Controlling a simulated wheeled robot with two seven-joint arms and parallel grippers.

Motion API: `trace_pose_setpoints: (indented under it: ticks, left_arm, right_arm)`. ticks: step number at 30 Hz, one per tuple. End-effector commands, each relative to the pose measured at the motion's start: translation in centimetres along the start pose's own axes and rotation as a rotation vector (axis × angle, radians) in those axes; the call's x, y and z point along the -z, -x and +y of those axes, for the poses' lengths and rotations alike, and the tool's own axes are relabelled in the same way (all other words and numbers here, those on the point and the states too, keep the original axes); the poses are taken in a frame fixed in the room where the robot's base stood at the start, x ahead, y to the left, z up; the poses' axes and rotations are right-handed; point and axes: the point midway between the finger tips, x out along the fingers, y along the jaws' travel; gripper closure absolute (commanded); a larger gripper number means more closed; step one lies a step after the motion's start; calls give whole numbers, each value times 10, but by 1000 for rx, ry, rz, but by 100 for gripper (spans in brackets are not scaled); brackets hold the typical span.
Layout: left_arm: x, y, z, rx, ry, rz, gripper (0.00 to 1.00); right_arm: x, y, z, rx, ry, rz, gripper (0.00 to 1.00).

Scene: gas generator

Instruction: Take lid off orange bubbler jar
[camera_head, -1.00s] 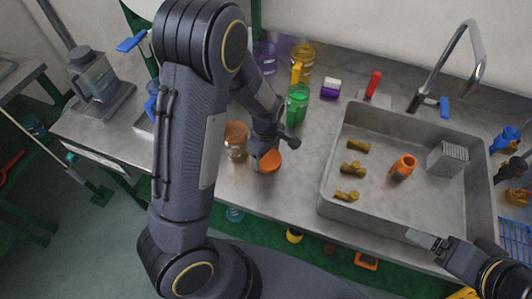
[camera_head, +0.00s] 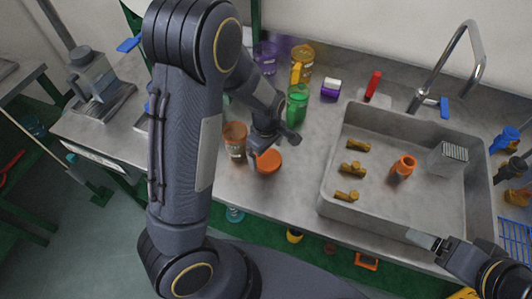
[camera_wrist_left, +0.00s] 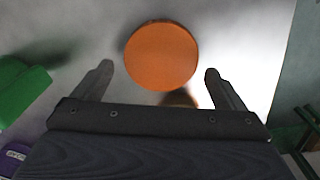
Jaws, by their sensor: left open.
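The orange bubbler jar (camera_head: 235,138) stands upright on the steel counter, left of my left gripper, with its top looking open. The round orange lid (camera_head: 268,161) lies on the counter to the right of the jar, apart from it. My left gripper (camera_head: 262,150) is just above the lid. In the left wrist view the lid (camera_wrist_left: 161,55) shows as a flat disc between and beyond the two spread fingertips (camera_wrist_left: 158,70), with a gap on each side. My right gripper (camera_head: 425,240) is at the sink's front right edge; its jaw opening is unclear.
The sink (camera_head: 345,210) holds several brown pieces, an orange piece (camera_head: 404,166) and a grey block. A green container (camera_head: 297,103), yellow and purple containers stand behind my left gripper.

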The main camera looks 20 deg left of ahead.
Motion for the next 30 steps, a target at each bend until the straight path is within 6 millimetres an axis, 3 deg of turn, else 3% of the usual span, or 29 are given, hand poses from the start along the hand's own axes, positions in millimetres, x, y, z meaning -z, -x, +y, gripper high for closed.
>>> trace_pose_setpoints:
  ticks: [9, 20, 23, 30]
  left_arm:
    - [0, 70, 1, -7, -1, -1, 7]
    - [0, 110, -7, -16, -26, -31, 7]
    - [-1, 124, -25, -70, -113, -103, 7]
    - [-16, 180, -101, -380, -544, -185, 7]
  right_arm:
    - [2, 4, -2, 0, 0, 0, 18]
    - [2, 5, -2, 0, 0, 0, 18]
    - [2, 5, -2, 0, 0, 0, 18]
    - [2, 5, -2, 0, 0, 0, 18]
